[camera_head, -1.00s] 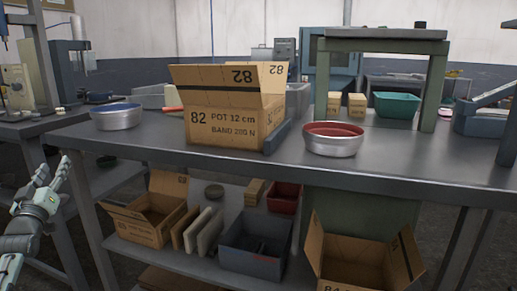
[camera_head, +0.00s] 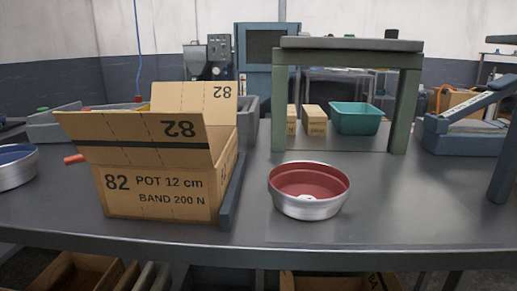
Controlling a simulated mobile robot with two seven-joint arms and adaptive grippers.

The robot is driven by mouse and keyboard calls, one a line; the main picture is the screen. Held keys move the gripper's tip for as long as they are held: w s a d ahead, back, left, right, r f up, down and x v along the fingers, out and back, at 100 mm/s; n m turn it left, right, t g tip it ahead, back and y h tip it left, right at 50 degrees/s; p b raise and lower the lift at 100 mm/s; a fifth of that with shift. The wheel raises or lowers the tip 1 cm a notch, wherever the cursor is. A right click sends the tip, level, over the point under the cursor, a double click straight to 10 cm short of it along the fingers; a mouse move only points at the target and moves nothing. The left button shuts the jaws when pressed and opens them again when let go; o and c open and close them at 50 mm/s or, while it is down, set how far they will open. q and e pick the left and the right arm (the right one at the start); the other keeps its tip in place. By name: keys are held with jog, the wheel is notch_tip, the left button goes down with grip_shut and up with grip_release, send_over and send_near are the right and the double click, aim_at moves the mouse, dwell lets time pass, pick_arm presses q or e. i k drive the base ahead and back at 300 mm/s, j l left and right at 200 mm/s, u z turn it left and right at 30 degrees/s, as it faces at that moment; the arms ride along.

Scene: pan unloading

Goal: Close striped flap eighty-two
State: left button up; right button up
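A cardboard box marked 82 (camera_head: 155,193) stands on the table at the left, with "POT 12 cm" and "BAND 200 N" printed on its front. The inside of the box is mostly hidden by the near flap. Neither of my grippers shows in the head view now.
A metal bowl with a red inside (camera_head: 308,191) stands right of the box. A blue-lined bowl (camera_head: 14,167) is at the left edge. A grey-blue bar (camera_head: 231,194) lies along the box's right side. A green bin (camera_head: 355,118) and small cartons sit under a green-legged stand. The table's right front is clear.

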aim_at(159, 138)
jog(key=k+l, duration=0.9)
jog(key=i+l+u, duration=0.1)
jog(key=i+l, duration=0.15)
